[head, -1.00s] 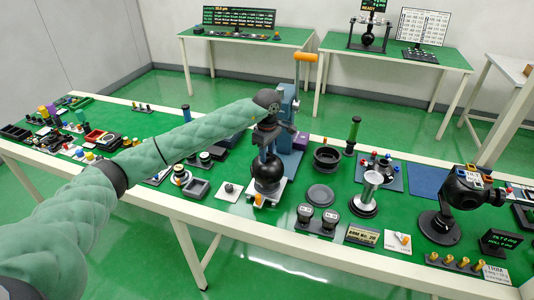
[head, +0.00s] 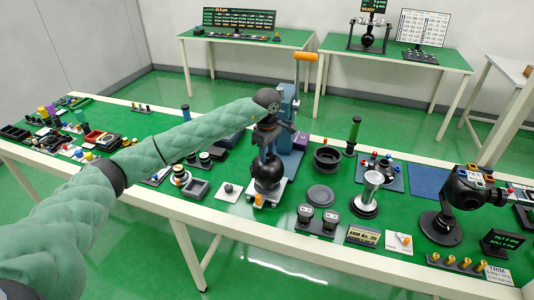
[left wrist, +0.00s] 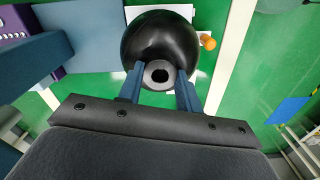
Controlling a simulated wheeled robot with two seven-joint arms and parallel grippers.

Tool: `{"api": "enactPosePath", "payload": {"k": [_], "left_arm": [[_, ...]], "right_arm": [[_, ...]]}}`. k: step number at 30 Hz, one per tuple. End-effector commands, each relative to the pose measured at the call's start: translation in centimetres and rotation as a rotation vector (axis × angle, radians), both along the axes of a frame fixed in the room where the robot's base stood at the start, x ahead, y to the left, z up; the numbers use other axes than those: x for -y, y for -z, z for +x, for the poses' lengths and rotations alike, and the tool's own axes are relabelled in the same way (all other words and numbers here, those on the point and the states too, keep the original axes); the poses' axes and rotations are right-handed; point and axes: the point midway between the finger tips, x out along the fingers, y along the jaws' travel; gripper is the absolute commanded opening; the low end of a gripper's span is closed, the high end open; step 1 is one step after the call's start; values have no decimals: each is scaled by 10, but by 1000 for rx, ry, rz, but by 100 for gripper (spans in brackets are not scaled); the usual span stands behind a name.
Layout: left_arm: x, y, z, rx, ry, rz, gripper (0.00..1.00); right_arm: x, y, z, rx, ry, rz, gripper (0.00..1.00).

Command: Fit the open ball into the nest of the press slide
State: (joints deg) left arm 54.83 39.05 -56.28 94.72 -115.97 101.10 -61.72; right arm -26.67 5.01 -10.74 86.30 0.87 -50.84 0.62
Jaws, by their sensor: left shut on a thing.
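The open ball (head: 267,174) is a glossy black sphere. In the left wrist view the ball (left wrist: 160,35) has a grey collar with a dark round hole facing me. My left gripper (left wrist: 158,90) is shut on this collar, one blue-grey finger on each side. In the head view my left gripper (head: 267,150) is above the ball. The pale press slide (head: 276,194) lies directly under the ball, with an orange knob (head: 258,200) at its front. The ball hides the nest, so I cannot tell whether it is seated. My right gripper is not in view.
The blue-grey press column (head: 287,115) with an orange handle (head: 306,57) stands just behind the ball. A black ring (head: 327,159) and a dark disc (head: 320,194) lie to the right.

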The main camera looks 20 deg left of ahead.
Motion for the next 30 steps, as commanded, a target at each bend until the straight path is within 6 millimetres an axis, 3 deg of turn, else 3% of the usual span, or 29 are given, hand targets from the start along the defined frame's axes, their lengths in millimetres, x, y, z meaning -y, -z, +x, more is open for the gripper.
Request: {"api": "enactPosePath", "payload": {"k": [30], "left_arm": [[0,0,1,5,0,0,0]], "right_arm": [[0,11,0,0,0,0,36]]}}
